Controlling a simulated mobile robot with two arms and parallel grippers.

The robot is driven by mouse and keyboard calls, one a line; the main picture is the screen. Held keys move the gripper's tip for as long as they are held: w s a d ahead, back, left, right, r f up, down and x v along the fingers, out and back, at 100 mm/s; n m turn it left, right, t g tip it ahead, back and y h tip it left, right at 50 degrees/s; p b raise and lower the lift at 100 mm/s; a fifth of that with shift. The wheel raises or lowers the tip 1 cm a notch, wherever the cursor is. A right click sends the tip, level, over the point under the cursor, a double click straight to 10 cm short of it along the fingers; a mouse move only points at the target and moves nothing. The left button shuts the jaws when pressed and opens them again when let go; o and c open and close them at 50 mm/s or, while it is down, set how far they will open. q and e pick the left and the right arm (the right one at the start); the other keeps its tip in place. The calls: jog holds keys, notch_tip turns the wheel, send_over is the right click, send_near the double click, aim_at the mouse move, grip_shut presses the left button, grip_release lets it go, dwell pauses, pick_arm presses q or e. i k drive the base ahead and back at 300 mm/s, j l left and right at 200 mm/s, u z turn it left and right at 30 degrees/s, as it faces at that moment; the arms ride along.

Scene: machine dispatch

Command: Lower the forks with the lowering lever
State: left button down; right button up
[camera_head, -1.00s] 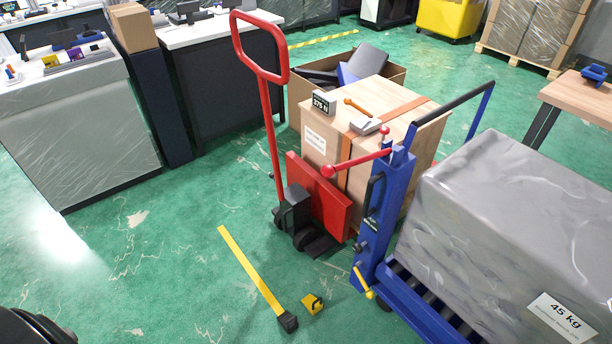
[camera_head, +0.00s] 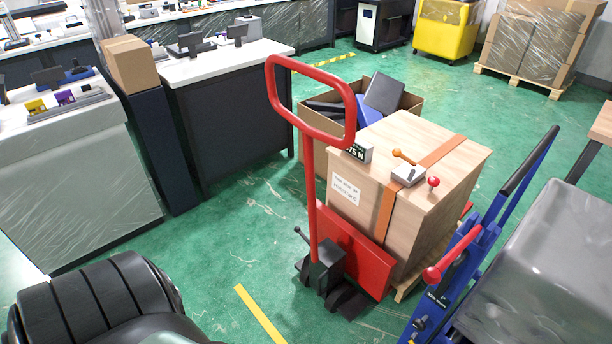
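A red pallet truck with a tall loop handle (camera_head: 312,100) stands in the middle. I cannot tell from the picture which lever is the lowering lever. Neither of my grippers shows, and nothing is seen touching either lever.
A grey wrapped load (camera_head: 560,260) stands at the right, by the blue frame. A yellow floor strip (camera_head: 260,315) runs in front of the truck. Wrapped counters (camera_head: 75,195) and a dark cabinet (camera_head: 230,120) stand left. Green floor (camera_head: 235,230) between them is free.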

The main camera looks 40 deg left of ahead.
aim_at(297, 228)
jog(key=j+z, duration=0.15)
jog(key=j, duration=2.45)
